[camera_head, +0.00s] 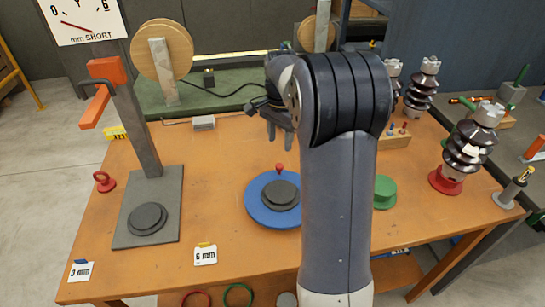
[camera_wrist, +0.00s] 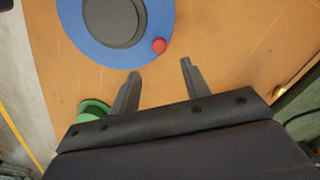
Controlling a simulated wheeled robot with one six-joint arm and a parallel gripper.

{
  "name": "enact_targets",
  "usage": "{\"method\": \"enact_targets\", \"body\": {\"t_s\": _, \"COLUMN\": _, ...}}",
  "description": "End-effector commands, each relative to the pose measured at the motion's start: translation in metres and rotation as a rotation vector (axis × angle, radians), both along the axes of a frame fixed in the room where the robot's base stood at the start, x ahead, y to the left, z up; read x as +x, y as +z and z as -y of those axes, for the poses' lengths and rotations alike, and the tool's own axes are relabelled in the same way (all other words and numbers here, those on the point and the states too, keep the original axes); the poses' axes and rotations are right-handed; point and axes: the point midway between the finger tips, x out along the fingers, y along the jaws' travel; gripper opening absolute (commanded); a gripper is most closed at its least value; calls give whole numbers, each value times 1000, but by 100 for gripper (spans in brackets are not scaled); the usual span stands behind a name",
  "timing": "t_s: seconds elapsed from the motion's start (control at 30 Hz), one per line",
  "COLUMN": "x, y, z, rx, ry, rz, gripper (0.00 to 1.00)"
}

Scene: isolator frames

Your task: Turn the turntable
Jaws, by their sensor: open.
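The turntable (camera_head: 262,216) is a blue disc with a dark grey round block (camera_head: 282,194) on its middle and a red knob (camera_head: 279,168) standing at its far edge. It lies on the orange table, partly hidden by my arm in the head view. In the wrist view the blue disc (camera_wrist: 84,45) is at the top, with the red knob (camera_wrist: 158,45) on its near right rim. My gripper (camera_wrist: 161,68) is open and empty. Its fingertips point toward the knob with a gap between. In the head view my gripper (camera_head: 278,130) is above the table, beyond the knob.
A grey press stand (camera_head: 150,185) with an orange lever (camera_head: 97,100) stands on the left. Dark insulators (camera_head: 468,148) stand at the right. Tags reading 3 mm (camera_head: 80,271) and 6 mm (camera_head: 205,254) lie in front.

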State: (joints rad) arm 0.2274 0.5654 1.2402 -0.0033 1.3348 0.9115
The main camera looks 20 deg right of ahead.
Motion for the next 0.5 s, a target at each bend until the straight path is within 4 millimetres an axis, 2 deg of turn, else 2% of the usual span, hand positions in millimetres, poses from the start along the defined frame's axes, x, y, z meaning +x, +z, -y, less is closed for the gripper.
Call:
{"method": "enact_targets", "body": {"t_s": 0.3, "x": -2, "y": -61, "z": 0, "rx": 4, "ry": -2, "rz": -5, "gripper": 44}}
{"method": "enact_targets", "body": {"t_s": 0.5, "x": -1, "y": -86, "z": 0, "rx": 4, "ry": -2, "rz": -3, "gripper": 44}}
